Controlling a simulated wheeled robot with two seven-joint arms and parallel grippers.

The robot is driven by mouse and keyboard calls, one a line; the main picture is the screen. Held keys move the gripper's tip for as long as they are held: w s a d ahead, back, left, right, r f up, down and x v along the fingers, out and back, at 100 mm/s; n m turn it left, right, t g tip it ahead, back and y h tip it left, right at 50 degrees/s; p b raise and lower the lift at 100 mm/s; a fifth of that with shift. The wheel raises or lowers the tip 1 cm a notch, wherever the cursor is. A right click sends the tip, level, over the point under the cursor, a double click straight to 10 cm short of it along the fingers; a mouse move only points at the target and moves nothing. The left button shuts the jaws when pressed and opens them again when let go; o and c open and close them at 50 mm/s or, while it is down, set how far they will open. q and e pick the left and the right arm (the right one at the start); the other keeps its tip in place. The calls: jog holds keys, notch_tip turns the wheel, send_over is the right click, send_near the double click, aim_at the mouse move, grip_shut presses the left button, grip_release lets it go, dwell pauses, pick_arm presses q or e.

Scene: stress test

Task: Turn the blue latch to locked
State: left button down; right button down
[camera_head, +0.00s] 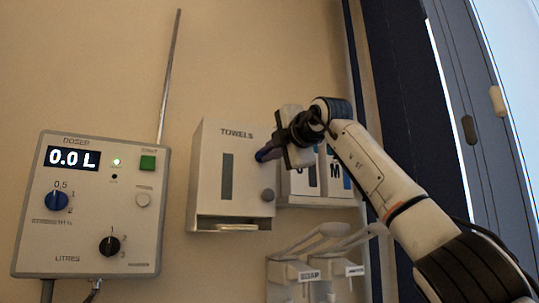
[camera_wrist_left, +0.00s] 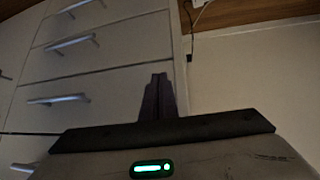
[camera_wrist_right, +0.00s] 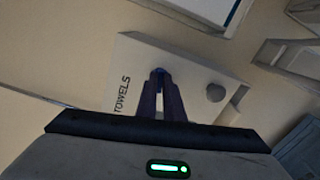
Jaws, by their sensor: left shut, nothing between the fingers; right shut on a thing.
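The white towel dispenser (camera_head: 211,140) hangs on the wall, left of my right gripper in the head view. My right gripper (camera_head: 264,155) is shut at the upper right of its front. In the right wrist view my right fingers (camera_wrist_right: 159,78) close on a small blue part, the blue latch (camera_wrist_right: 158,71). The fingers hide most of the latch, so I cannot tell which way it points. A round grey knob (camera_head: 267,195) sits lower on the dispenser front. My left gripper (camera_wrist_left: 158,82) is shut and empty in front of pale drawers, outside the head view.
A doser panel (camera_head: 130,215) with a 0.0 L display, blue and black dials and a green button is on the wall at left. Glove boxes (camera_head: 335,182) are behind my right arm. Lever dispensers (camera_head: 300,270) stick out below. Drawers (camera_wrist_left: 90,85) with bar handles are near my left gripper.

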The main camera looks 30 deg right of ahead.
pick_arm(q)
jog(key=shift+w+d+f, duration=0.1)
jog(key=shift+d, duration=0.05)
pick_arm(e)
jog(key=shift+m, duration=1.2)
jog(key=c, duration=1.9)
grip_release()
pick_arm(q)
jog(key=shift+b, duration=0.3)
pick_arm(e)
jog(key=shift+o, duration=0.2)
jog(key=shift+s, duration=0.1)
